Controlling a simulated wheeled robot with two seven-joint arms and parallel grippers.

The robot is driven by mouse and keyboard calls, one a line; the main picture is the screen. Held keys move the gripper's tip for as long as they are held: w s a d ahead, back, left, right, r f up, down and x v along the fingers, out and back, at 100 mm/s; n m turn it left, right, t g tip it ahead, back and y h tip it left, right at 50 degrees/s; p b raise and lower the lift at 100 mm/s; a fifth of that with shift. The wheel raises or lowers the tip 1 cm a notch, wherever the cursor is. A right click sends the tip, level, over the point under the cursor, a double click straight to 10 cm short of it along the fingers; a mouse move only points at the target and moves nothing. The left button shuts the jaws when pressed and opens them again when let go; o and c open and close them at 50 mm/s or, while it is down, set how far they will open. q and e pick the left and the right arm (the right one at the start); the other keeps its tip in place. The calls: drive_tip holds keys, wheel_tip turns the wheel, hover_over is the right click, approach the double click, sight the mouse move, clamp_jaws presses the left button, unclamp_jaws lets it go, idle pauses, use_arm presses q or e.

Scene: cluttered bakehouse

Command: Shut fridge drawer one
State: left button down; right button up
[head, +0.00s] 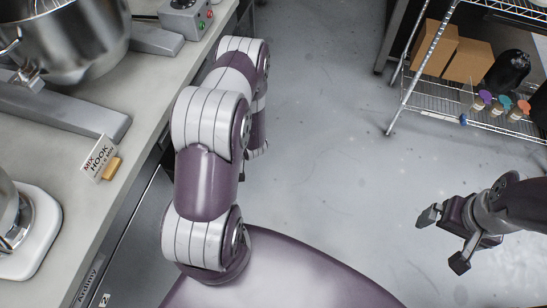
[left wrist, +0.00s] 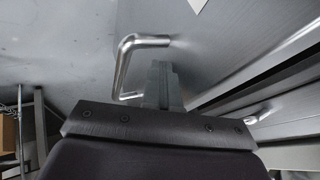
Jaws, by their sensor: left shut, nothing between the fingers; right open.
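Steel drawer fronts run under the counter at the left of the head view; one front (head: 140,235) bears a small "2" label near the bottom edge. I cannot read a label for drawer one. In the left wrist view, a bent bar handle (left wrist: 127,62) stands out from a steel front (left wrist: 215,40). My left gripper (left wrist: 160,72) is shut and empty, its fingertips close beside this handle; I cannot tell whether they touch. In the head view my left arm largely hides that gripper and the fronts near it. My right gripper (head: 446,238) is open and empty over the floor.
The counter (head: 60,170) holds a big mixer bowl (head: 75,40), a "mix hook" card (head: 99,158) and a white scale-like base (head: 35,235). A wire rack (head: 440,95) with cardboard boxes (head: 468,62) stands at upper right. The floor between is clear.

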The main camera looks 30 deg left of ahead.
use_arm(q)
drive_tip(key=s+a, duration=0.2)
drive_tip(key=a, duration=0.9)
drive_tip(key=shift+s+b, duration=0.25)
drive_tip(key=shift+b, duration=0.2)
